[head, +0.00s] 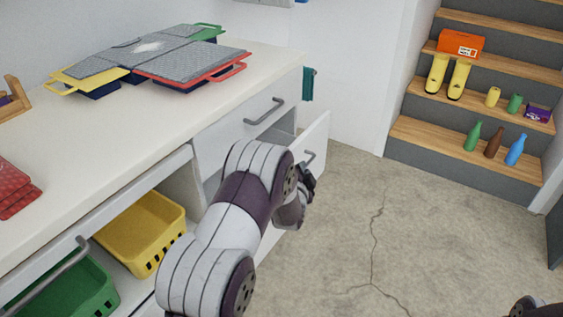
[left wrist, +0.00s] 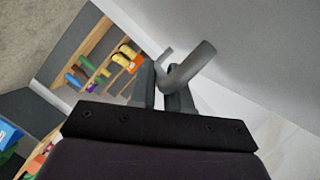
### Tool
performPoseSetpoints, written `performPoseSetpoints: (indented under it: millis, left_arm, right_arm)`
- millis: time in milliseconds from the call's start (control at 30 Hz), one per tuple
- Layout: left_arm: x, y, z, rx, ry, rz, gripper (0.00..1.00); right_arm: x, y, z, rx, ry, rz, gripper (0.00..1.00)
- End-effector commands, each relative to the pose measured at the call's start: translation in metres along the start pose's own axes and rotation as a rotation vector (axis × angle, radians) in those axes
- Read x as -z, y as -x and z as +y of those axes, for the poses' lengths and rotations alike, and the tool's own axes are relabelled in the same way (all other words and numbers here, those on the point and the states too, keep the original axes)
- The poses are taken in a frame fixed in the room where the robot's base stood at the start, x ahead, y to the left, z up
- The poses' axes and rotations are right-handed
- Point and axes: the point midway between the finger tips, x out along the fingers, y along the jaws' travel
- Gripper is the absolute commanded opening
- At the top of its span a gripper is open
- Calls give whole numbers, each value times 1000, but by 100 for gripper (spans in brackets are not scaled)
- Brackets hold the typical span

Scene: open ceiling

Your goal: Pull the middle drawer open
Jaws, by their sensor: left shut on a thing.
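The middle drawer (head: 319,133) is below the top drawer (head: 233,130) of the white cabinet. Its front stands out from the cabinet, and part of its inside shows behind the front. Its grey bar handle (head: 309,158) is partly hidden by my left arm. My left gripper (head: 309,186) is at this drawer front, mostly covered by my own wrist. In the left wrist view, the fingers (left wrist: 162,92) are closed around the bent grey handle (left wrist: 192,64), with the pale drawer front beside it. My right gripper does not show clearly.
The white counter (head: 120,130) holds grey-topped trays (head: 185,60). Yellow (head: 143,230) and green (head: 70,290) baskets sit in the cabinet's open lower part at the left. Steps (head: 470,170) with bottles and boots stand at the right. The concrete floor (head: 370,220) between is clear.

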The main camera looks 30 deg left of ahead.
Motion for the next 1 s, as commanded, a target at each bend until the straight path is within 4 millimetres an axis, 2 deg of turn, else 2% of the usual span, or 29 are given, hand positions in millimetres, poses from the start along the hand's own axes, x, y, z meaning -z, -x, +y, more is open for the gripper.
performPoseSetpoints:
  millis: [33, 200, 500, 733, 1000]
  left_arm:
    - [12, 6, 9, -7, -3, 3, 0]
    - [48, 21, 35, -8, -3, 3, 0]
    - [99, 43, 73, -7, -3, 1, 0]
    - [121, 53, 91, -5, -2, 0, 0]
    - [130, 57, 99, -4, -2, -1, 0]
  right_arm:
    - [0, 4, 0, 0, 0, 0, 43]
    - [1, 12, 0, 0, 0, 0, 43]
    - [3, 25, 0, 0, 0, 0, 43]
    - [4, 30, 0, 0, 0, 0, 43]
    - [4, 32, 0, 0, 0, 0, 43]
